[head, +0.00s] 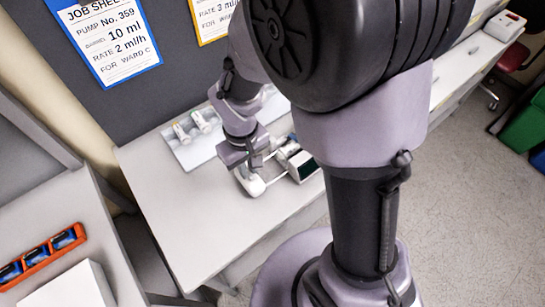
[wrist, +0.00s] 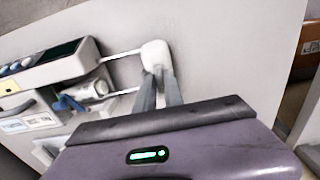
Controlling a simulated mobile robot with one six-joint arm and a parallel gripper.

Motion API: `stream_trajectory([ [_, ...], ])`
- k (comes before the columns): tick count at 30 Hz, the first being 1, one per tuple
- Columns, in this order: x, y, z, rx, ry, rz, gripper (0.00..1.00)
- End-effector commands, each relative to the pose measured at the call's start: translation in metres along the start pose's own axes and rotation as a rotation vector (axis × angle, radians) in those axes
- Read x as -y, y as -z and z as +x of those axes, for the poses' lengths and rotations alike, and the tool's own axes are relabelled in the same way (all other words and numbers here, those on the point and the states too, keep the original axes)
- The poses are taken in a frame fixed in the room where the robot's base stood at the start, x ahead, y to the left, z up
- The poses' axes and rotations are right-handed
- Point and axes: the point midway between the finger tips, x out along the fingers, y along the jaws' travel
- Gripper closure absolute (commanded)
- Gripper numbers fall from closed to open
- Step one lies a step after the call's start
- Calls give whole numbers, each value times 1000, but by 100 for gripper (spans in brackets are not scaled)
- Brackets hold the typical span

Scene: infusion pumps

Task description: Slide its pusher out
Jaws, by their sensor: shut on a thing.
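The infusion pump (wrist: 45,75) lies on the white bench, with its dark screen side showing in the head view (head: 303,167). Its white pusher (wrist: 155,53) stands out from the pump's end on two thin rods, with a clear gap between pusher and pump body. My gripper (wrist: 160,72) is shut on the pusher, its grey fingers reaching it from below in the wrist view. In the head view the pusher (head: 251,185) shows below my wrist. A white syringe-like part with a blue piece (wrist: 88,92) lies along the pump body near the rods.
A pale tray (head: 190,150) with white syringes lies behind my wrist on the bench (head: 175,215). The bench is clear to the left and in front. An orange rack of blue items (head: 42,257) and a white box (head: 75,287) sit on the left table. Job sheets (head: 108,38) hang behind.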

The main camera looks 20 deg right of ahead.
Motion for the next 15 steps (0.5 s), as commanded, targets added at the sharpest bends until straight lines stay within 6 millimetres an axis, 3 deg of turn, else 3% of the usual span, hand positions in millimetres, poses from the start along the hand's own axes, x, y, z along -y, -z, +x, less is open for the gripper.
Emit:
stream_trajectory([
  [15, 3, 0, 0, -1, 0, -1, 100],
])
